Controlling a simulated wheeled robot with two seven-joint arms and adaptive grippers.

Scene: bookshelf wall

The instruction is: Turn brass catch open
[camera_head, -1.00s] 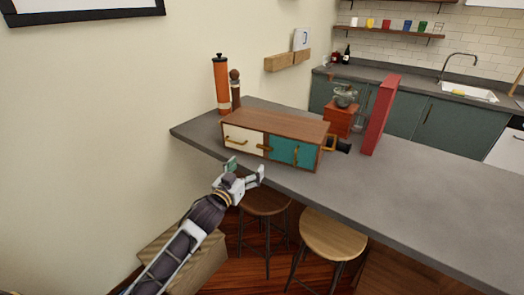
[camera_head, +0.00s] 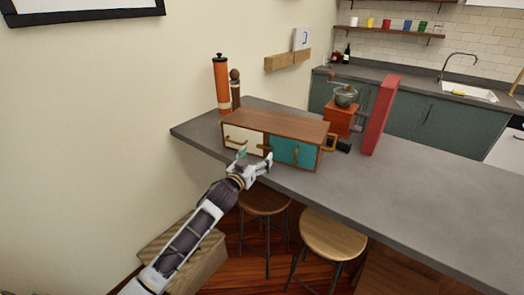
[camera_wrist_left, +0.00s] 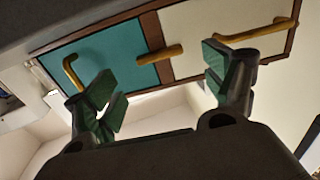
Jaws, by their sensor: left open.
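The low wooden cabinet (camera_head: 280,124) stands on the grey counter, with a cream door on the left and a teal door (camera_head: 284,150) on the right. The brass catch (camera_wrist_left: 160,54) is a short bar lying across the divider between the doors in the left wrist view. In the head view the catch (camera_head: 264,148) is small, just above my gripper. My left gripper (camera_head: 255,162) is open in front of the cabinet's lower front. In the wrist view its green-padded fingers (camera_wrist_left: 158,84) are spread to either side of the catch, apart from it. My right gripper is out of view.
Brass handles sit on the cream door (camera_wrist_left: 258,33) and the teal door (camera_wrist_left: 72,72). An orange cylinder (camera_head: 221,85) stands behind the cabinet. A grinder (camera_head: 343,112) and a red upright panel (camera_head: 380,115) stand to its right. Stools (camera_head: 332,235) stand below the counter edge.

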